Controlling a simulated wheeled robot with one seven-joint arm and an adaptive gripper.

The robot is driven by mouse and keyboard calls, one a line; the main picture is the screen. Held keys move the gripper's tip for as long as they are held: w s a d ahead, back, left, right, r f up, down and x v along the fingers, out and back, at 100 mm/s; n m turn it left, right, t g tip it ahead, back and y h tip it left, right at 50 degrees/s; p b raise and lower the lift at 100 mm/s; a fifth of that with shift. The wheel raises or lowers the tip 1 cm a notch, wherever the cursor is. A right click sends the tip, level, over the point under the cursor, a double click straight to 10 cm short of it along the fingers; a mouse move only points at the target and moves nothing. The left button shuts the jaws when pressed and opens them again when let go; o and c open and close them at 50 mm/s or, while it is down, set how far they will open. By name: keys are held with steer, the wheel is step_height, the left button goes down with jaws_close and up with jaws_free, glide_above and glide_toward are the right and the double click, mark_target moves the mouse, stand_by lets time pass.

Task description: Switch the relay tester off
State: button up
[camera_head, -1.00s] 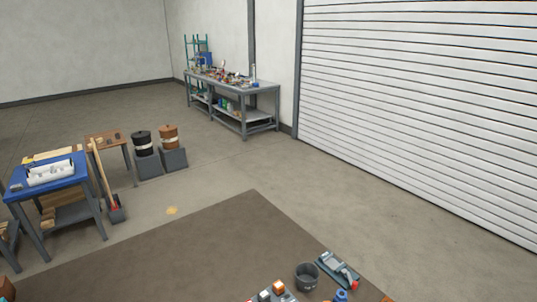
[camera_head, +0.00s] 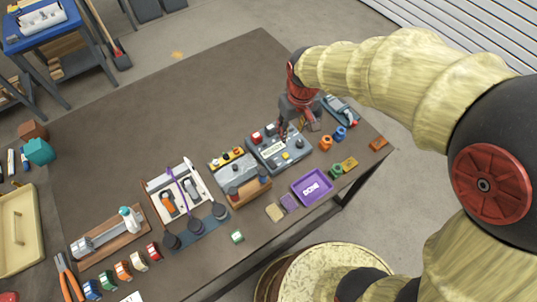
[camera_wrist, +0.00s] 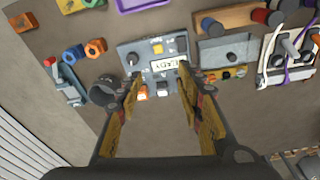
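A grey box with a pale lettered plate (camera_head: 273,148), which looks like the relay tester, sits on the dark bench. Its lettering is too small to read surely. In the wrist view the box (camera_wrist: 130,50) has a yellow button, small knobs and a dark block on its face; an orange and a pale block show at its near edge. My gripper (camera_head: 291,128) is above the box's far side. In the wrist view my gripper (camera_wrist: 160,96) is open, its two fingers apart with nothing held between them. The fingers hide part of the box's near edge. I cannot tell the switch position.
A second grey unit with a yellow strip (camera_head: 227,160) and a wooden block with coils (camera_head: 248,189) stand close left. A purple tray (camera_head: 312,187) lies in front. A dark cup (camera_wrist: 104,88) and orange and blue nuts are beside the box.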

steer(key=n+g, duration=0.2)
glide_above(268, 160)
step_height(268, 160, down, 12)
steer(key=shift+f+b, duration=0.45)
steer(key=shift+f, duration=3.45)
steer(key=shift+d, duration=0.1)
jaws_close()
